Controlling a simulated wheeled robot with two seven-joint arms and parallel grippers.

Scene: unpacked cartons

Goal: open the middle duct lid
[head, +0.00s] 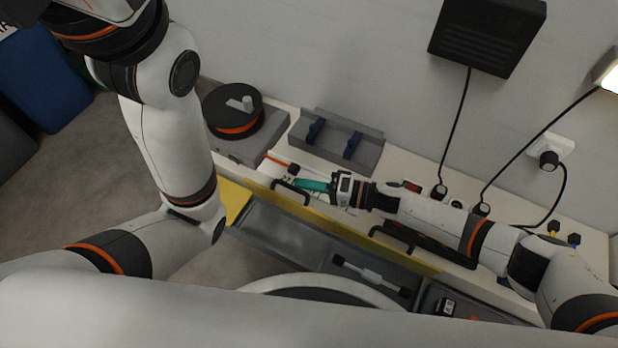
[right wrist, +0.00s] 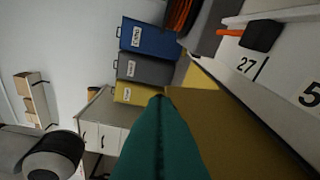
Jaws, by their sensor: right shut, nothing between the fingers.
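I cannot make out for certain which part is the middle duct lid. My right gripper (head: 305,184) has teal fingers and reaches left over the front edge of the white workbench (head: 410,190). Its fingers are together and empty, close to a black bar handle (head: 291,191) by the yellow front strip (head: 340,226); I cannot tell if they touch it. In the right wrist view the closed teal fingers (right wrist: 158,100) point past a yellow panel (right wrist: 225,115). My left arm rises at the left of the head view; its gripper is out of the frame.
A grey holder with blue clamps (head: 368,158) and a black and orange spool (head: 233,112) stand at the back of the bench. A second black handle (head: 393,238) lies right. A grey tray (head: 290,240) sits below. Labelled bins, one blue (right wrist: 150,39), show in the right wrist view.

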